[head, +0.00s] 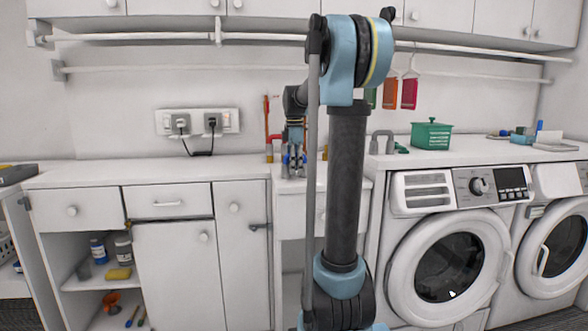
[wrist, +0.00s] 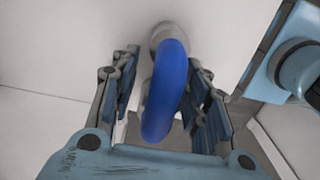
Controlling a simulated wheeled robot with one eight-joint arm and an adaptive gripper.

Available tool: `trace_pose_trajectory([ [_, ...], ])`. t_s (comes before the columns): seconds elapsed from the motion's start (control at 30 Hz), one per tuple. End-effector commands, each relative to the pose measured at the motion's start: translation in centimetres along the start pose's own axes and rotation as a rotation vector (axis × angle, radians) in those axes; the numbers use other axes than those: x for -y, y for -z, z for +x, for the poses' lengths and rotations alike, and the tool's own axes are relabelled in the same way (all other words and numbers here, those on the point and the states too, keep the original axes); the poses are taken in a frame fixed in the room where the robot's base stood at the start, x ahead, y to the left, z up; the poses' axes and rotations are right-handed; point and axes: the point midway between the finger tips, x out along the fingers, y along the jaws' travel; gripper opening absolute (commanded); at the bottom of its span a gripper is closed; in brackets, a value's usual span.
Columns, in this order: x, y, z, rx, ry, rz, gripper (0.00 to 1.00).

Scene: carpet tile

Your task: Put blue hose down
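The blue hose (wrist: 167,95) is a thick curved tube in the wrist view. It lies between the two fingers of my gripper (wrist: 163,72), and its upper end meets a round grey piece (wrist: 165,33). Narrow gaps show between the hose and the finger pads, so the fingers stand apart around it rather than clearly pressed on it. In the head view my gripper (head: 293,160) points down, low over the narrow counter section left of the washing machine. The hose is too small to make out surely there.
A washing machine (head: 446,250) stands right of my arm, with a green basket (head: 431,134) on top. Red and orange upright tools (head: 267,128) stand close left of my gripper. The left counter (head: 130,172) is mostly clear, with plugged outlets (head: 197,121) above it.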

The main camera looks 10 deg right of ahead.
Motion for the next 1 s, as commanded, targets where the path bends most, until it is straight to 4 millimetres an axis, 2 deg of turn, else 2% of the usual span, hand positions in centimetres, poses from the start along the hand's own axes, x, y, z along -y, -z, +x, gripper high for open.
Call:
trace_pose_trajectory([
  [0.27,0.0,0.0,-1.0,0.0,0.0,0.0,0.42],
  [0.7,0.0,-0.1,-8.6,0.0,0.0,0.001,0.42],
  [1.0,0.0,-0.1,-11.8,0.0,0.0,0.002,0.42],
])
